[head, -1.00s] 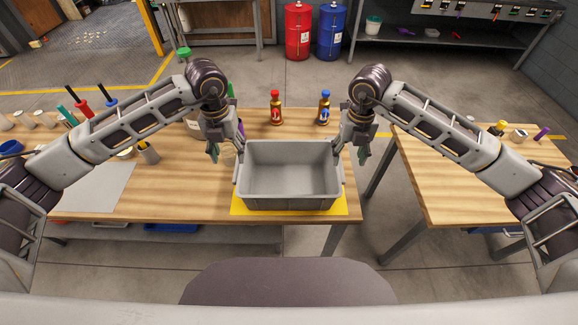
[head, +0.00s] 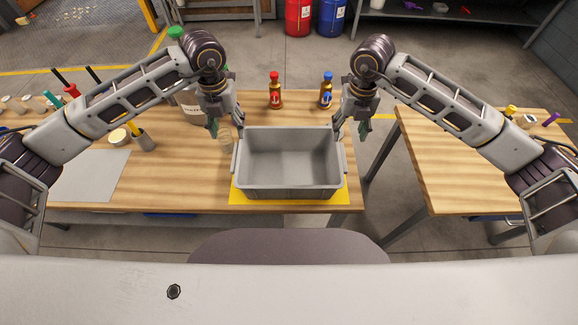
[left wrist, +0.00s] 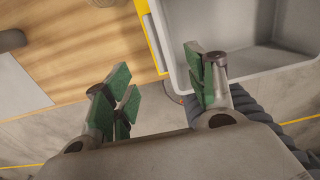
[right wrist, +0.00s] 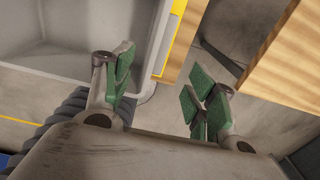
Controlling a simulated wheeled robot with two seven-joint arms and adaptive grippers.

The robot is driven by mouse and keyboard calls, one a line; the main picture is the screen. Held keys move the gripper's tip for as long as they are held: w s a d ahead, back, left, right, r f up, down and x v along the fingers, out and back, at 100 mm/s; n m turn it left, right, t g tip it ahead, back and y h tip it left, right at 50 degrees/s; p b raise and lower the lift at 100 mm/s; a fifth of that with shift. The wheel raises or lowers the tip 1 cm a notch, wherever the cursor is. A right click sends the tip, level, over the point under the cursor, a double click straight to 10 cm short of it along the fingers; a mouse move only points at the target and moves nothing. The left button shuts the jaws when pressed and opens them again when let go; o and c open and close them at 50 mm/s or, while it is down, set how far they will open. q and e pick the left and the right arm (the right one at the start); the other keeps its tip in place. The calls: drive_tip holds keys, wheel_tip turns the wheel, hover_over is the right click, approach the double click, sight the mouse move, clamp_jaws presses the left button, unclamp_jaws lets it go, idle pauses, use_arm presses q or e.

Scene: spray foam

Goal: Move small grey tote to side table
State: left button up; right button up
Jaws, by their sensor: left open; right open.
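The small grey tote (head: 290,191) is empty and upright on a yellow mat (head: 236,197) at the right end of the wooden workbench. My left gripper (head: 226,125) is open near its far left corner; my right gripper (head: 350,126) is open near its far right corner. In the left wrist view, one finger of the left gripper (left wrist: 160,98) overlaps the tote (left wrist: 245,66) and the other is outside it. The right wrist view shows the same for the right gripper (right wrist: 160,95) and the tote (right wrist: 55,45). Contact cannot be told. The side table (head: 455,165) stands to the right.
A gap of floor separates the workbench (head: 185,180) from the side table. A red-capped bottle (head: 275,95) and a blue-capped bottle (head: 326,95) stand behind the tote. Small items sit at the side table's far edge; its nearer top is clear.

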sight(237, 156)
use_arm(q)
drive_tip(key=shift+f, duration=6.9)
use_arm(e)
drive_tip(key=shift+f, duration=6.9)
use_arm(q)
clamp_jaws()
use_arm(e)
clamp_jaws()
